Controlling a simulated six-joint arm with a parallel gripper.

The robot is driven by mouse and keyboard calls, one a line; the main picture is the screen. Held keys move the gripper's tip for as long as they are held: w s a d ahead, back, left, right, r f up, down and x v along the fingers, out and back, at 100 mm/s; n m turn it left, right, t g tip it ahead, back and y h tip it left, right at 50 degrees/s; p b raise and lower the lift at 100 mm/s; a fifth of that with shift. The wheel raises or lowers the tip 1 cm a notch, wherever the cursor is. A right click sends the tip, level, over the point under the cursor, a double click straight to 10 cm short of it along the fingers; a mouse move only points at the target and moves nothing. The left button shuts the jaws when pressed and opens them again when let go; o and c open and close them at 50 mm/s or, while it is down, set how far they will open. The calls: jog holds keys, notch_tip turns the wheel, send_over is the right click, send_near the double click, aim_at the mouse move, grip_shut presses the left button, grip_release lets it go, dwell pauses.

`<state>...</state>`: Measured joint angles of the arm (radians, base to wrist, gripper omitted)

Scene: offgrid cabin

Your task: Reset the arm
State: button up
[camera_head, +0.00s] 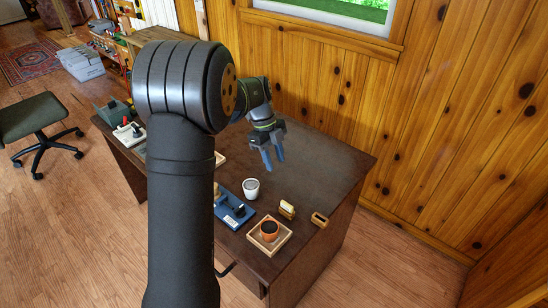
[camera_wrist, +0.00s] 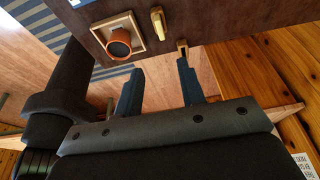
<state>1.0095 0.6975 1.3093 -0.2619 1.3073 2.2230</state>
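My gripper (camera_head: 273,158) is above the dark desk (camera_head: 325,160), with its two blue fingers pointing down and apart. Nothing shows between the fingers. The wrist view also shows my gripper (camera_wrist: 160,88) with its fingers spread and empty. My arm rises through the middle of the head view and bends over towards the desk. It hides part of the desk's left side.
A white cup (camera_head: 251,189), a blue tray (camera_head: 232,212), an orange-topped round item (camera_head: 269,230) in a wooden tray (camera_head: 285,238) and small wooden pieces stand near the front. The desk's back right is clear. A plank wall (camera_head: 430,110) stands behind.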

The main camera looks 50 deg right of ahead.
aim_at(286, 204)
dwell(0.7)
jog(key=x, duration=1.7)
jog(key=shift+s+f, duration=0.1)
jog(key=shift+f, duration=0.05)
jog(key=shift+r, duration=0.25)
jog(key=v, duration=1.7)
jog(key=x, duration=1.7)
jog(key=shift+f, duration=0.25)
notch_tip(286, 204, up, 8)
jog(key=shift+r, duration=0.2)
